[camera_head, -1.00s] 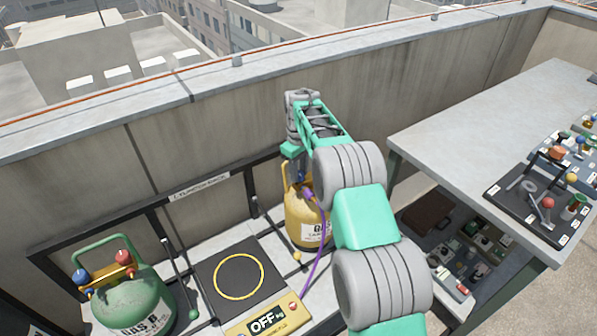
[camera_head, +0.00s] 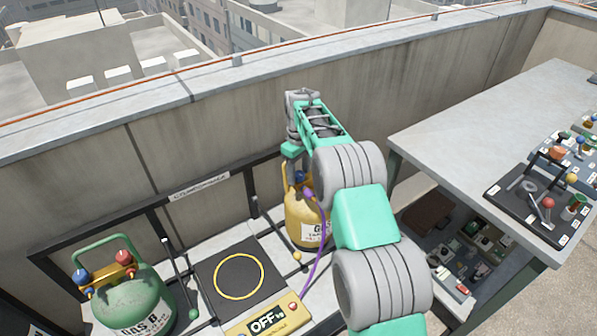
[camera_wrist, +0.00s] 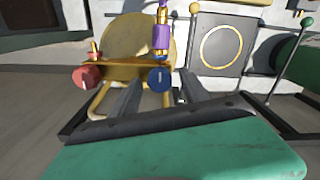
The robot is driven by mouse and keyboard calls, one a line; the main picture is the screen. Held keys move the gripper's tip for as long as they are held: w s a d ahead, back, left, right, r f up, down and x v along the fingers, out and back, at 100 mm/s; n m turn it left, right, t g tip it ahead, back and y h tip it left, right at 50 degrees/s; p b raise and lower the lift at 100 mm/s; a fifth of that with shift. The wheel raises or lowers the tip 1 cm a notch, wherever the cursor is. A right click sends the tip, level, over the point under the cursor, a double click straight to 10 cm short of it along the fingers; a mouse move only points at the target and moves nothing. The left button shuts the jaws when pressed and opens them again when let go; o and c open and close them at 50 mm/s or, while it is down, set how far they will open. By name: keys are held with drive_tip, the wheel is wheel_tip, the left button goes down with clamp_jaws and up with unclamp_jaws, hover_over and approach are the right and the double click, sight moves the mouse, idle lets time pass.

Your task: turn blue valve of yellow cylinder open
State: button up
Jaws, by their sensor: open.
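The yellow cylinder (camera_head: 297,222) stands on the rack floor beside the scale, partly hidden behind my arm in the head view. Its blue valve (camera_wrist: 159,78) faces the wrist camera, just beyond and between the fingertips. The valve also shows as a small blue spot in the head view (camera_head: 300,176). A red valve (camera_wrist: 86,77) sits to its left on the same brass manifold (camera_wrist: 125,65). My gripper (camera_wrist: 159,90) is open, with one finger on each side of the blue valve's line. I cannot tell whether either finger touches it.
A purple hose fitting (camera_wrist: 161,35) rises just behind the blue valve. The black scale (camera_head: 222,262) with a yellow ring and an OFF display (camera_head: 266,321) is left of the cylinder. A green cylinder (camera_head: 132,303) stands farther left. A workbench (camera_head: 480,120) is right; a wall is behind.

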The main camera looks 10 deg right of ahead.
sight(299, 173)
wheel_tip(299, 173, up, 8)
drive_tip(key=shift+f+b, duration=0.1)
drive_tip(key=shift+b, duration=0.35)
